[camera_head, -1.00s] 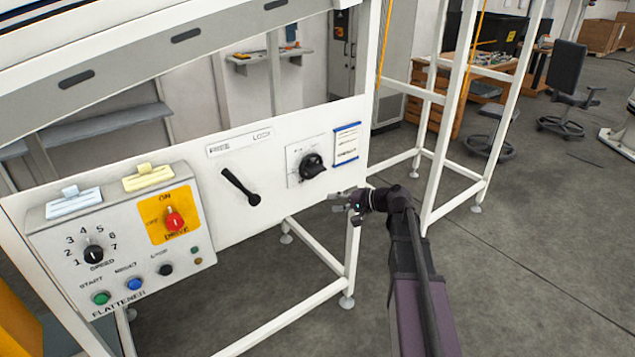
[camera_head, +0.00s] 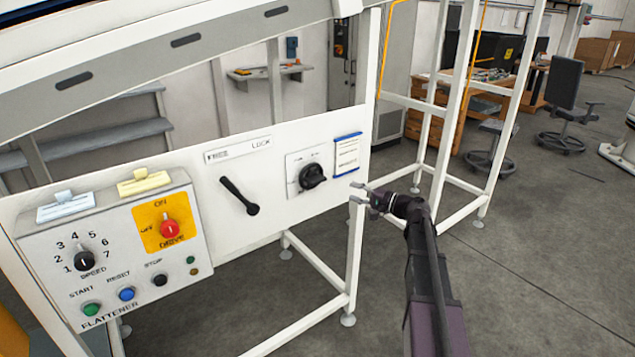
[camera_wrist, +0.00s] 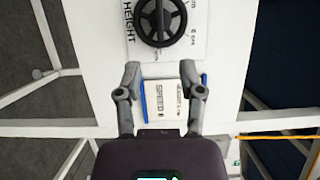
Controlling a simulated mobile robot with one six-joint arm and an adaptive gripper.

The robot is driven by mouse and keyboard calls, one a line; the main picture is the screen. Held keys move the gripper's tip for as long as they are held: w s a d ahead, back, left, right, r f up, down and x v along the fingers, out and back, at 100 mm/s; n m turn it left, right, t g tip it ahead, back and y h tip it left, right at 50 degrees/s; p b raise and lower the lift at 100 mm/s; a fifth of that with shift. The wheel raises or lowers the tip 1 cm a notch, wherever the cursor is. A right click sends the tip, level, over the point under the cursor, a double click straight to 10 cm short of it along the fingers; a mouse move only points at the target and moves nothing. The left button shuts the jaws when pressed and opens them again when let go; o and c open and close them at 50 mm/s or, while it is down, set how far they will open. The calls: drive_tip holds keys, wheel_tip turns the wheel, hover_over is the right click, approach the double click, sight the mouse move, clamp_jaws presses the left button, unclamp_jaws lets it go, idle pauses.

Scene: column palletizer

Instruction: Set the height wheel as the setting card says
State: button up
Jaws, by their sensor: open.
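The height wheel (camera_head: 312,176) is a black spoked handwheel on a white plate on the machine's front panel. It also shows at the top of the wrist view (camera_wrist: 161,22), beside the word HEIGHT. The setting card (camera_head: 347,154) is white with blue edges, right of the wheel. In the wrist view the card (camera_wrist: 167,103) carries the words SPEED and HEIGHT; its numbers are too small to read. My gripper (camera_head: 356,193) is open and empty, right of the wheel and below the card. In the wrist view its fingers (camera_wrist: 158,75) frame the card and point toward the wheel, apart from it.
A FREE/LOCK lever (camera_head: 238,196) is left of the wheel, its handle pointing up-left. Further left is the FLATTENER control box (camera_head: 110,250) with a speed knob, red drive switch and buttons. A white frame post (camera_head: 357,240) stands beside my gripper.

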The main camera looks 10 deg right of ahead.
sight(321, 182)
drive_tip(key=x, duration=1.3)
drive_tip(key=shift+w+a, duration=0.2)
clamp_jaws()
